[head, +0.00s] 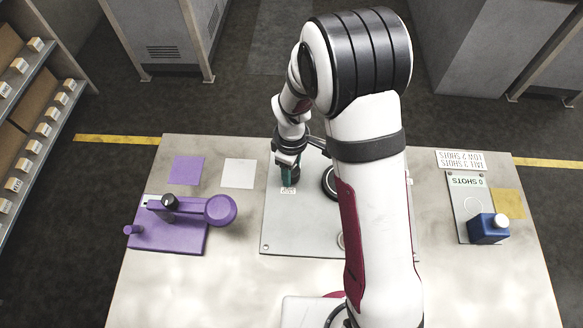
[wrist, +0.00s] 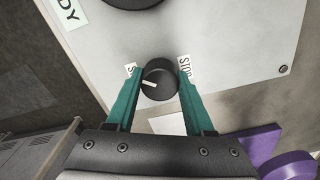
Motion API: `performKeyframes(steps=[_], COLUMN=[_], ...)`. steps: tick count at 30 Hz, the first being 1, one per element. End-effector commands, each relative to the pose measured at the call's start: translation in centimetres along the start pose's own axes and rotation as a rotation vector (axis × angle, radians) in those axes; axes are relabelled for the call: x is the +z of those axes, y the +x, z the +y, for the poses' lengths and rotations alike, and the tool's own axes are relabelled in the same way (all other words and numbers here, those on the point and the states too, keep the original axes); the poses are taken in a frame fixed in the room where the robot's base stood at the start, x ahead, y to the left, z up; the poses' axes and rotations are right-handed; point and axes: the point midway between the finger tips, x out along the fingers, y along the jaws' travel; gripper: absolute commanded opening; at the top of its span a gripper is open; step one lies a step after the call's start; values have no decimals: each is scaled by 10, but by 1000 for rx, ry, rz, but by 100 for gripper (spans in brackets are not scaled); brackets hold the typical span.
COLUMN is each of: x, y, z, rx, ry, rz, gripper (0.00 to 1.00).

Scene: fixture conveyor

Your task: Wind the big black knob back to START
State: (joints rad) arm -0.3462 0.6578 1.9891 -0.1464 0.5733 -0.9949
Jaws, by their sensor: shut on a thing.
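A black round knob (wrist: 160,76) with a white pointer line stands on the grey panel (wrist: 222,45) in the wrist view. Its pointer faces left, close under a partly hidden label starting with "S" (wrist: 131,69). A "STOP" label (wrist: 185,66) is on its right. My gripper (wrist: 158,84) has its teal fingers on both sides of this knob and is shut on it. In the head view my gripper (head: 289,173) is low over the panel's back left (head: 285,235); the knob is hidden there. A larger black round part (head: 329,182) sits right of it, partly behind my arm.
A purple fixture (head: 180,240) with a lever stands left. Purple (head: 186,170) and white (head: 238,173) squares lie behind it. At right are a "0 SHOTS" plate (head: 468,205), a blue block (head: 487,230) with a white cap, and a yellow square (head: 508,203). My arm hides the panel's right part.

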Motion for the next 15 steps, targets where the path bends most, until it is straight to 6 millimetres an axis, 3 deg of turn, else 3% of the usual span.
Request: performKeyframes(steps=[15], x=[0], y=[-1], z=[0], rx=[0], ry=[-441], rz=[0], gripper=[0])
